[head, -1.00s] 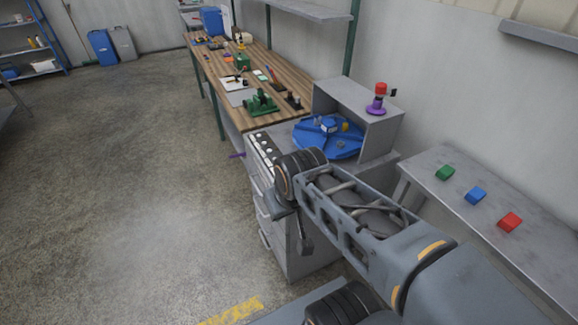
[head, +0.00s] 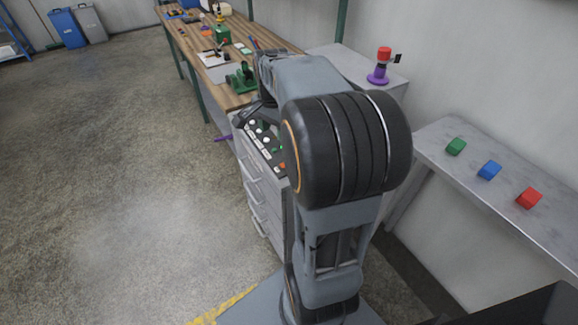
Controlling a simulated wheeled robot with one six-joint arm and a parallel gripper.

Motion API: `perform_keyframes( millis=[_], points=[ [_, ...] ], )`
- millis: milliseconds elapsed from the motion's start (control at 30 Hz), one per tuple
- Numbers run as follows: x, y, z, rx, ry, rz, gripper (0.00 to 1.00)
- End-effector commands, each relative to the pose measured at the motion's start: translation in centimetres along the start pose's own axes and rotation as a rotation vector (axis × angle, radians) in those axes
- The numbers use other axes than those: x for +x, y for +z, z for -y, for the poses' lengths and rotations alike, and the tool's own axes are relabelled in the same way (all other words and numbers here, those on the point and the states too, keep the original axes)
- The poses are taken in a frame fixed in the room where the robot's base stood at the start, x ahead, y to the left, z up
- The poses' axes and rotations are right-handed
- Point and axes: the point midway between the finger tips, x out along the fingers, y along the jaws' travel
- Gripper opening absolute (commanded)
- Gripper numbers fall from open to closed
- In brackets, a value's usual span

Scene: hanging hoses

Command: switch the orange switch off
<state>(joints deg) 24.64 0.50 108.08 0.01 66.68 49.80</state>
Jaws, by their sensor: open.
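The control panel (head: 258,148) is a dark sloped strip on top of the grey drawer cabinet, with several white knobs and green lights. A small orange switch (head: 283,166) shows at its near right end, close beside my arm's big black joint. Its on or off position is too small to tell. My gripper (head: 262,113) shows only in part as dark pieces above the far end of the panel, open, with no object seen in it. My arm hides the rest of it and the panel's right side.
The wooden workbench (head: 235,90) behind holds a green device (head: 241,77) and tools. A red and purple object (head: 380,68) stands on a grey box. Green (head: 456,146), blue (head: 489,170) and red (head: 529,197) blocks lie on the right table. The floor at left is clear.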

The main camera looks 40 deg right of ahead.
Motion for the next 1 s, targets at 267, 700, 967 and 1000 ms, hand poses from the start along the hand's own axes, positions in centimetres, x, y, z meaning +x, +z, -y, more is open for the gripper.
perform_keyframes(
  millis=[267, 700, 967, 1000],
  points=[
    [4.0, -6.2, -0.7, 0.377, 0.070, 0.039, 0.49],
    [11.5, -6.2, -1.2, 0.409, 0.077, 0.042, 0.49],
    [15.4, -5.9, -1.4, 0.407, 0.076, 0.042, 0.49],
    [15.8, -5.9, -1.5, 0.407, 0.075, 0.041, 0.49]
  ],
)
